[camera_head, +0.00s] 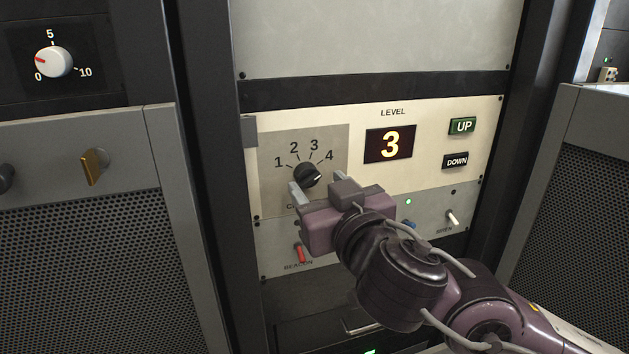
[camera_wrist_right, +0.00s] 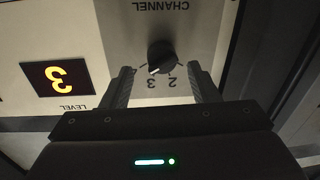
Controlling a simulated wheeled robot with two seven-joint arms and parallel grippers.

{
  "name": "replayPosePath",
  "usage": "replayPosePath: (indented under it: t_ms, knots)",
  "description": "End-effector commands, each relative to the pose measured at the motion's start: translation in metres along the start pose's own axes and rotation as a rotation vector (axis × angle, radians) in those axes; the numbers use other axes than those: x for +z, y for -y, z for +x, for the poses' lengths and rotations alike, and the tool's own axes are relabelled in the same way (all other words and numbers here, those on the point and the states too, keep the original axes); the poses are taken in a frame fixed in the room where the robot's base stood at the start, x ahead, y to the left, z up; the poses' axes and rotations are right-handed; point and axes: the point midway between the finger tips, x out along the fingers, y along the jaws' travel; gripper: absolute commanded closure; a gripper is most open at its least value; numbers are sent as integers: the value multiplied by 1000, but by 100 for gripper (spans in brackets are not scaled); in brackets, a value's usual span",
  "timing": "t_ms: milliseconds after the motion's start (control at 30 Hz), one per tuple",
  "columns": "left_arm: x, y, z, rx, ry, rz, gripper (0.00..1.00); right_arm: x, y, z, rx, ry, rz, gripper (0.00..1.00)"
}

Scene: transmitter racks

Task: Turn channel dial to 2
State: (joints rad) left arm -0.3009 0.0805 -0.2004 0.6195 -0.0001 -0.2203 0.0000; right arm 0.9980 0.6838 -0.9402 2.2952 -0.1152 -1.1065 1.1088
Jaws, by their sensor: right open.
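The channel dial (camera_head: 306,174) is a round black knob on a grey-beige plate, with 1, 2, 3 and 4 printed above it. In the right wrist view the dial (camera_wrist_right: 162,56) appears upside down. Its white mark points toward the 3 side; whether exactly on 3 or between 3 and 4, I cannot tell. My right gripper (camera_head: 318,184) is open in front of the dial, just below it. In the right wrist view its fingers (camera_wrist_right: 160,74) stand either side of the dial's line, apart from the knob. My left gripper is not in view.
A level display (camera_head: 390,144) reads 3, with green UP (camera_head: 462,126) and black DOWN (camera_head: 455,160) buttons to its right. Below are a red beacon switch (camera_head: 299,252) and a white siren switch (camera_head: 453,217). Another white dial (camera_head: 53,61) is at far left.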

Motion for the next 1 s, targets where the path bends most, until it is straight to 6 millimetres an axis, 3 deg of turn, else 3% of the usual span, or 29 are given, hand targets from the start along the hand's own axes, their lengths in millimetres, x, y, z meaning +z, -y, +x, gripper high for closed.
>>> replayPosePath:
  t_ms: [200, 500, 833, 1000]
  knots:
    - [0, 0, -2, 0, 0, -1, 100, 0, 0, 23, -1, 0, -1, 45]
    - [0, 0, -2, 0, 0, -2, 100, 0, 0, 26, -1, -1, 0, 45]
    - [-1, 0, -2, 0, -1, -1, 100, 0, 0, 26, 0, 0, 0, 87]
    - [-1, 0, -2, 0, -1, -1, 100, 0, 0, 26, 0, 0, -6, 88]
